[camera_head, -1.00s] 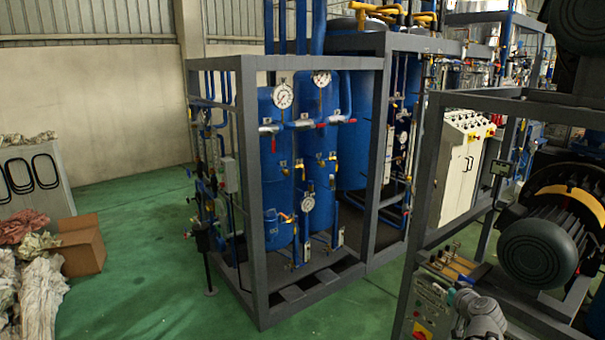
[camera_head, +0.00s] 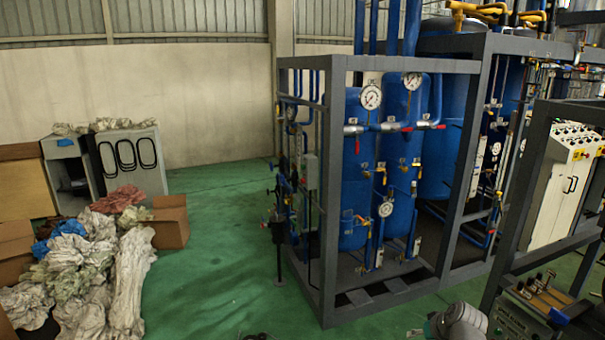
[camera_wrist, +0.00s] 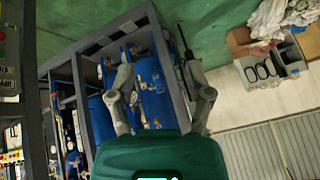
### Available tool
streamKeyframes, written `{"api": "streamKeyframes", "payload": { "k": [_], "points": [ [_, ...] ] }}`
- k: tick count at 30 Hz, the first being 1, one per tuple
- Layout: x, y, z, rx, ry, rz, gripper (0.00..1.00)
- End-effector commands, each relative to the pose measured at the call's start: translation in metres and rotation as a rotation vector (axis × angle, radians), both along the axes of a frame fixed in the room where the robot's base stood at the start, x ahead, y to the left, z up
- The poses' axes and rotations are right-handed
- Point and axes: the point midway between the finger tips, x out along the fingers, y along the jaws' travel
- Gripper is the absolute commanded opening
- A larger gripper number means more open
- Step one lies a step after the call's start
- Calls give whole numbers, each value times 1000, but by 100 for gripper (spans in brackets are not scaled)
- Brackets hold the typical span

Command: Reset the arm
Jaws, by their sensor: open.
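My gripper (camera_wrist: 160,98) shows in the wrist view with its two grey fingers spread wide apart. It is open and nothing is between the fingers. Behind the fingers the wrist view shows the blue tanks (camera_wrist: 150,75) in their grey frame, at a distance. In the head view a grey and white part of my arm (camera_head: 460,322) shows at the bottom edge; the gripper's fingers cannot be made out there.
A grey-framed skid (camera_head: 328,200) with blue tanks, gauges and valves stands at centre right. A control panel (camera_head: 520,318) is at lower right. Cloth (camera_head: 90,275), cardboard boxes (camera_head: 170,222) and a cabinet (camera_head: 130,165) are at left. Green floor (camera_head: 210,280) is clear between.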

Motion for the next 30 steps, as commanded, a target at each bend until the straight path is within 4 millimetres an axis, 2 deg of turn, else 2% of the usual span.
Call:
{"api": "streamKeyframes", "payload": {
  "k": [1, 6, 18, 24, 30],
  "points": [
    [-2, 13, -3, -4, 32, 15, 66],
    [-11, 49, -13, -25, 151, 45, 66],
    [-42, 118, -29, -135, 408, 64, 66],
    [-57, 141, -31, -201, 497, 50, 66],
    [-64, 149, -32, -238, 538, 36, 66]
  ]
}}
